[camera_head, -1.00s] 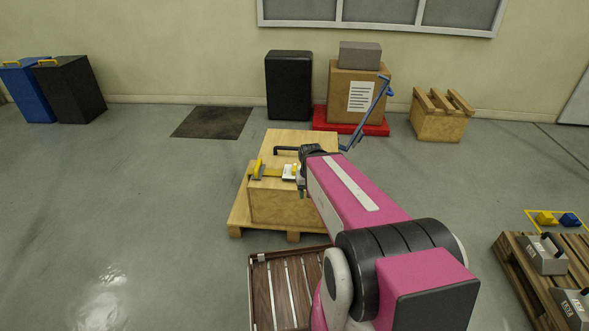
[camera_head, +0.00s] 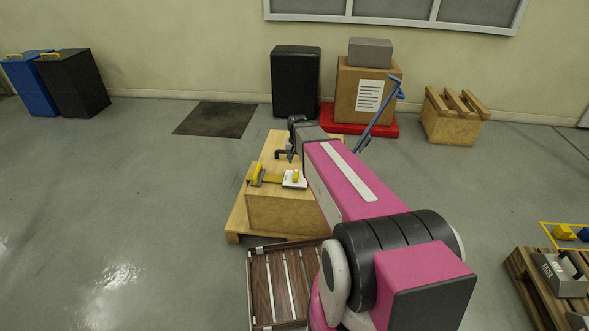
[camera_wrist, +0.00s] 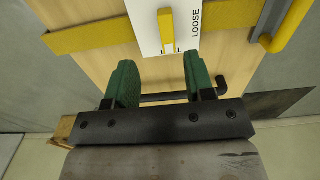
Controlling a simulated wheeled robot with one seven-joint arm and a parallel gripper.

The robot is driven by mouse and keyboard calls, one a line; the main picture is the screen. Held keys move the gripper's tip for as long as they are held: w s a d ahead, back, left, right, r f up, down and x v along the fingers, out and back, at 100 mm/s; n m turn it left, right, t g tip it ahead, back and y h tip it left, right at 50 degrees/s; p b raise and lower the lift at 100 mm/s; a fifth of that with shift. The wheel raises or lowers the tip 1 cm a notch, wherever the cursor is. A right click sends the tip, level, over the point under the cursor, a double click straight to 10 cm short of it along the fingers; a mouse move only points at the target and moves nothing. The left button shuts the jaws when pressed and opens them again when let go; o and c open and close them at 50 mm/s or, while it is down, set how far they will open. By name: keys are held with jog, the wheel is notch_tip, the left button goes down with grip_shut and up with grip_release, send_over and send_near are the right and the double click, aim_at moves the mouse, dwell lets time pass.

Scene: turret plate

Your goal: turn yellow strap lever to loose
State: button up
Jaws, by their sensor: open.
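The yellow lever (camera_wrist: 166,28) sits on a white plate (camera_wrist: 143,22) with the word LOOSE printed to its right in the wrist view. It lies along the plate's length there, upright in the picture. In the head view, the lever (camera_head: 296,176) and plate (camera_head: 288,184) show on the wooden crate (camera_head: 285,212). A yellow strap (camera_wrist: 95,37) crosses the wood at the plate. My gripper (camera_wrist: 160,72) is open and empty, with its two green fingers apart. In the wrist view, the lever's near end lies beyond the fingertips, roughly between their lines.
A yellow-handled buckle (camera_head: 257,174) is on the strap left of the plate; its handle also shows in the wrist view (camera_wrist: 290,26). A black bar handle (camera_wrist: 165,97) stands on the crate behind the plate. A slatted box (camera_head: 258,290) is in front. Floor left is clear.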

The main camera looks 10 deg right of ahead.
aim_at(296, 174)
jog(key=w+f, duration=0.1)
jog(key=f, duration=0.6)
jog(key=w+f, duration=0.1)
jog(key=f, duration=0.3)
jog(key=shift+w, duration=0.3)
grip_shut()
